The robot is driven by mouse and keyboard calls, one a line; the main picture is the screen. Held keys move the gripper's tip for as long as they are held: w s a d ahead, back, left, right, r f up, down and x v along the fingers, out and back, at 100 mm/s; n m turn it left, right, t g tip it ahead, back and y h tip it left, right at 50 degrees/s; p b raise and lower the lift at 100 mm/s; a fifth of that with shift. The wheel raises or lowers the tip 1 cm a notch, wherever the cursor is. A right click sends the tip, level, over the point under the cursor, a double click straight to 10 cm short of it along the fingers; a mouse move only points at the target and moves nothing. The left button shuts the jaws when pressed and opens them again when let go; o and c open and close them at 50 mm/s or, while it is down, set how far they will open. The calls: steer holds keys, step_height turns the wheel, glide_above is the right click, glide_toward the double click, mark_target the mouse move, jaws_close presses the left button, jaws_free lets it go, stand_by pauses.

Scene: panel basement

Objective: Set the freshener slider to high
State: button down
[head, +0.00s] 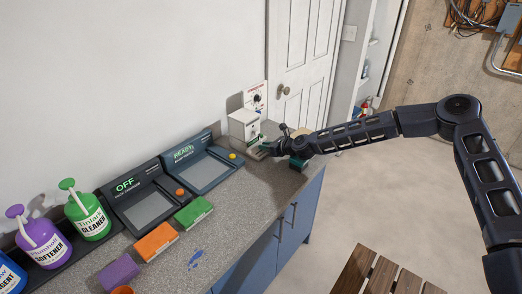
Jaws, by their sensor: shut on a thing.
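A white box-shaped unit (244,128) stands at the far end of the counter, against the wall. It is probably the freshener, though its lettering is too small to read. My gripper (268,147) reaches in from the right and is at the lower front of this unit. Its fingers are closed on a small part there, which appears to be the slider. The slider itself is hidden by the fingers, so its setting cannot be read.
A white panel with a dark knob (257,98) is on the wall behind. Two dark scale-like devices (140,203) (200,165), colored blocks (193,212) and pump bottles (88,216) line the counter (240,203). A wooden slatted bench (385,272) stands on the floor.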

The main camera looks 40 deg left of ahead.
steer(key=shift+w, duration=0.85)
steer(key=c, duration=1.4)
jaws_free()
steer(key=shift+o, duration=0.2)
step_height(320, 180, up, 20)
